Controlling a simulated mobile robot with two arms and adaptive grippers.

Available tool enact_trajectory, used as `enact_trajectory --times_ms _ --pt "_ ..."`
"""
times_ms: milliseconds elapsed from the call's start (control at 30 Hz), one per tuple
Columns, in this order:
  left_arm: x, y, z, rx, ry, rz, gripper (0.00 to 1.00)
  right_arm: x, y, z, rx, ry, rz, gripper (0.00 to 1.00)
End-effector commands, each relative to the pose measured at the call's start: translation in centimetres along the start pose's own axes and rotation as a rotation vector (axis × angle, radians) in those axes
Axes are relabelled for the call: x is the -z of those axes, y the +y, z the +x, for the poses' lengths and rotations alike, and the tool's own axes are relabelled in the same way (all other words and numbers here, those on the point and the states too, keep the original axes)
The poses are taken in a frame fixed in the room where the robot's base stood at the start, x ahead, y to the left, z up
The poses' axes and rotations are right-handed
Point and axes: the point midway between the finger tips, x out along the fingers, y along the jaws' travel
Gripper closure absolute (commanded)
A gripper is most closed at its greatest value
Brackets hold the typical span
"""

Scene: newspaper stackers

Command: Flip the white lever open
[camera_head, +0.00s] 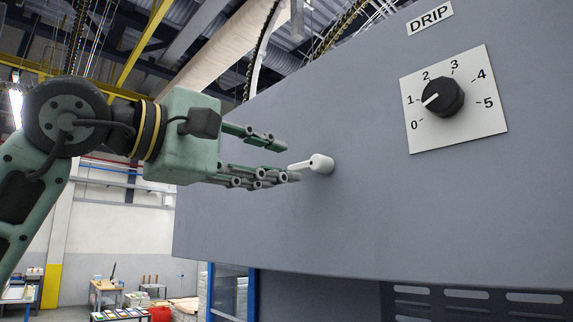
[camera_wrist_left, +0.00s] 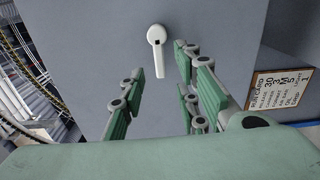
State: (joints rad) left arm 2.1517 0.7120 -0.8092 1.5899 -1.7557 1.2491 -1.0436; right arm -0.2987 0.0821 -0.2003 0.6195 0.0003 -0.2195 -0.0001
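The white lever (camera_head: 318,164) sticks out of the grey machine panel (camera_head: 370,215), its handle pointing left in the head view. In the left wrist view the lever (camera_wrist_left: 157,45) has its round hub at the top and its handle hanging down. My left gripper (camera_head: 285,162) is open, with its fingertips close to the lever's handle. In the left wrist view, the fingers of my left gripper (camera_wrist_left: 160,75) lie on either side of the handle, with gaps showing; I see no clear contact. My right gripper is not in view.
A black dial (camera_head: 442,97) on a white 0-to-5 plate sits to the right of the lever, under a DRIP label (camera_head: 430,18). A run card (camera_wrist_left: 279,91) is at the right in the left wrist view. Tables (camera_head: 106,290) stand far below.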

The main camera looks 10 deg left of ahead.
Motion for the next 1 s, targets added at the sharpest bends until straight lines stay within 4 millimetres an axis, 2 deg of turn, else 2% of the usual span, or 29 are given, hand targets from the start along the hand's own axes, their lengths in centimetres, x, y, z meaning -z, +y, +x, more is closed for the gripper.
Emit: enact_trajectory --times_ms 33,200,400,567,1000 --pt "0.1 0.1 -1.3 -0.004 0.002 0.001 0.7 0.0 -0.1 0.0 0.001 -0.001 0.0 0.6" --pt "0.0 0.2 -4.8 -0.006 0.001 -0.001 0.7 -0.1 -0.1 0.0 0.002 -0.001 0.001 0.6" --pt "0.0 0.1 -7.3 -0.004 0.001 -0.002 0.7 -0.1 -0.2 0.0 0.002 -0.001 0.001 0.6" --pt "-0.1 0.1 -8.0 -0.002 -0.001 -0.001 0.7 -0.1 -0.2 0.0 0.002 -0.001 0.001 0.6" --pt "-0.1 0.1 -8.0 -0.003 -0.001 -0.001 0.7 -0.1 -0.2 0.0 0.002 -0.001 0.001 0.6"
